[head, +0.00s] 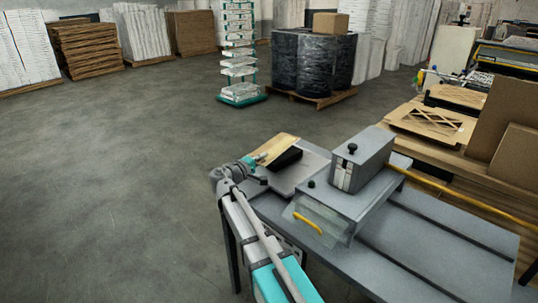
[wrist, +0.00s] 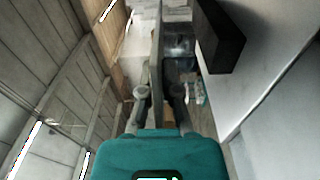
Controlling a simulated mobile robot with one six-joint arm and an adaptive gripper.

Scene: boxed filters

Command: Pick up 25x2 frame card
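A thin tan frame card (head: 276,148) is at the left end of the grey bench, beside a black block (head: 286,160). My gripper (head: 262,158) reaches its near left edge. In the wrist view the card (wrist: 157,50) shows edge-on as a narrow strip between the two fingers (wrist: 160,95), which look closed on it. The black block (wrist: 220,35) is to the right of the fingers there. Whether the card is clear of the surface below cannot be told. Any print on the card is not readable.
A grey machine (head: 362,160) with a yellow handle stands on the bench right of the card. A wooden table with cardboard (head: 435,122) is farther right. A teal rack (head: 240,60) and a black-wrapped pallet load (head: 312,60) stand behind. The floor at left is clear.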

